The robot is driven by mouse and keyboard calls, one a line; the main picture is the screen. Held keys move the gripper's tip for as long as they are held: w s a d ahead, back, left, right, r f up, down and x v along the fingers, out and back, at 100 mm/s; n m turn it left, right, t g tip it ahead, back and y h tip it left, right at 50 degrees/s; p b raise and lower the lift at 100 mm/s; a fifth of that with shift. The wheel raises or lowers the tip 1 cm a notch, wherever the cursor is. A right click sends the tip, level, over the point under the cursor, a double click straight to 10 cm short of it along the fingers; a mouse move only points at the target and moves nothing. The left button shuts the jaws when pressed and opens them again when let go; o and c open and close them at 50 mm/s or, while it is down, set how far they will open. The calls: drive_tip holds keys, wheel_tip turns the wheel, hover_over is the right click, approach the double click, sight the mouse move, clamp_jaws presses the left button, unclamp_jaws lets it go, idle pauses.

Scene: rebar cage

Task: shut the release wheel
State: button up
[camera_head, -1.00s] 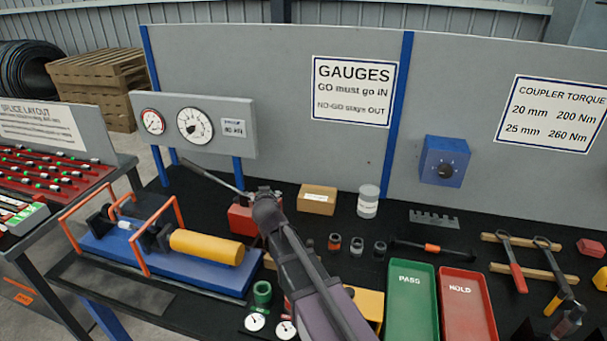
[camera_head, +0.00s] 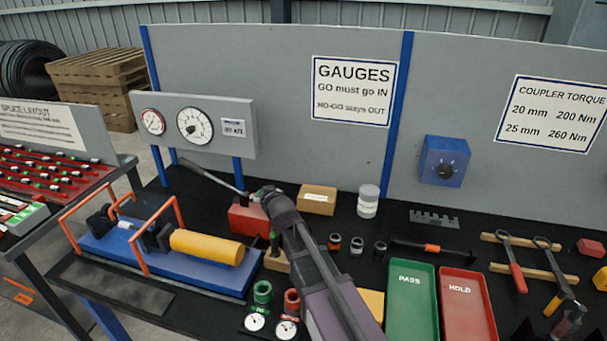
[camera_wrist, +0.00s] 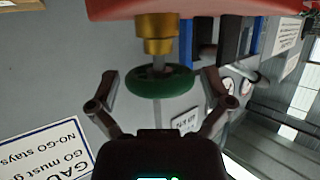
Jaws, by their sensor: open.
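The release wheel (camera_wrist: 172,84) is a green disc on a thin stem below a brass fitting (camera_wrist: 154,34) in the wrist view. The fitting joins the red pump body (camera_wrist: 200,8) at the top of that view. My gripper (camera_wrist: 160,76) is open, with one finger on each side of the wheel and a visible gap to its rim on both sides. I cannot tell how deep the wheel sits between the fingers. In the head view, the red pump (camera_head: 244,218) stands on the bench, partly hidden by my arm. A small dark green part shows beside it.
The blue press bed (camera_head: 180,270) with a yellow cylinder (camera_head: 207,247) lies left of the pump. A cardboard box (camera_head: 317,199) and a white jar (camera_head: 368,201) stand behind my arm. Ring gauges (camera_head: 262,292), a green tray (camera_head: 410,300) and a red tray (camera_head: 467,300) are in front.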

drive_tip(key=shift+w+n+g+y, duration=0.1)
drive_tip(key=shift+n+g+y, duration=0.9)
drive_tip(key=shift+n+y, duration=1.05)
drive_tip(key=shift+y, duration=0.25)
drive_tip(key=shift+w+n+g+y, duration=0.1)
drive_tip(key=shift+n+g+y, duration=1.4)
drive_tip(key=shift+n+g, duration=0.55)
drive_tip(key=shift+n+g+y, duration=0.9)
drive_tip(key=shift+n+g, duration=1.35)
drive_tip(key=shift+n, duration=0.05)
drive_tip(key=n+g, duration=0.4)
drive_tip(key=g, duration=0.1)
drive_tip(key=p+v, duration=0.5)
drive_tip(key=v, duration=0.8)
drive_tip(key=shift+d+r+n, duration=0.2)
drive_tip(key=shift+d+n, duration=0.1)
drive_tip(key=shift+s+d+f+m+t, duration=0.1)
drive_tip(key=shift+s+d+m+t, duration=0.05)
drive_tip(key=shift+s+m+t, duration=0.6)
